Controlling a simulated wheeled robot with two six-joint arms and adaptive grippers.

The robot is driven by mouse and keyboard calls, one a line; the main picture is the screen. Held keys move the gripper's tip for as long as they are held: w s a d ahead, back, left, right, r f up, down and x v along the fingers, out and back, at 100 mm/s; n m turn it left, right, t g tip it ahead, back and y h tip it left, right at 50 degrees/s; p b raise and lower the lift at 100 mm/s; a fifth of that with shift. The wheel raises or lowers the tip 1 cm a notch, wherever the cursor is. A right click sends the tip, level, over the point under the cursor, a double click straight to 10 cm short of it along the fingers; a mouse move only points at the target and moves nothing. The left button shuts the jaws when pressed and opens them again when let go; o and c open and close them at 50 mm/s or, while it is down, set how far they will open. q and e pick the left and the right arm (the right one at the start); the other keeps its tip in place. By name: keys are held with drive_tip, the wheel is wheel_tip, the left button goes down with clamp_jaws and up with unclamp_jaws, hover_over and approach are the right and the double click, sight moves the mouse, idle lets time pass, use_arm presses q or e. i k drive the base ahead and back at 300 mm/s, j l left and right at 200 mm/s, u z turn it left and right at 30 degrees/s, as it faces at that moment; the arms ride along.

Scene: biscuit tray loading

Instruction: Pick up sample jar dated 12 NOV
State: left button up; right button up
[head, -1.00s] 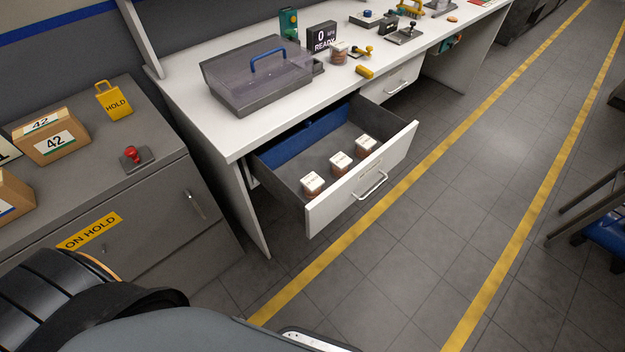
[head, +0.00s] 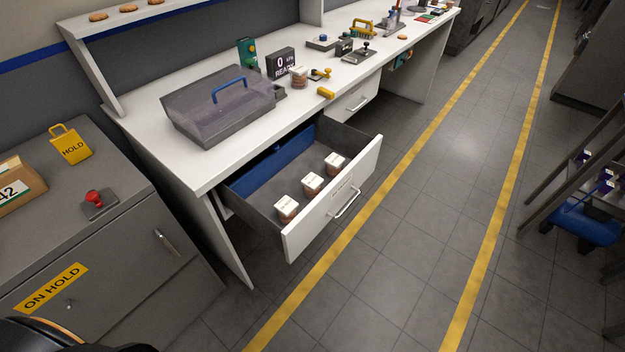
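An open drawer (head: 335,196) in the white bench holds three sample jars with white label lids, standing in a row along its front. The near jar (head: 286,209), the middle jar (head: 311,184) and the far jar (head: 335,163) have lettering too small to read, so I cannot tell which is dated 12 NOV. Another jar (head: 299,77) with reddish-brown contents stands on the bench top beside the display. Neither gripper shows in the head view; only a dark part of my body is at the lower left corner.
A grey case with a clear lid and blue handle (head: 222,110) sits on the white bench (head: 150,120). A grey ON HOLD cabinet (head: 130,250) stands at left. The tiled floor right of the drawer is clear; a dark rack (head: 570,180) stands at far right.

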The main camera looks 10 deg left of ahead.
sight(334, 163)
drive_tip(key=u, duration=0.4)
drive_tip(key=i+l+u, duration=0.2)
drive_tip(key=u, duration=0.3)
drive_tip(key=i+l+u, duration=0.15)
drive_tip(key=l+u, duration=0.15)
drive_tip(key=u, duration=0.15)
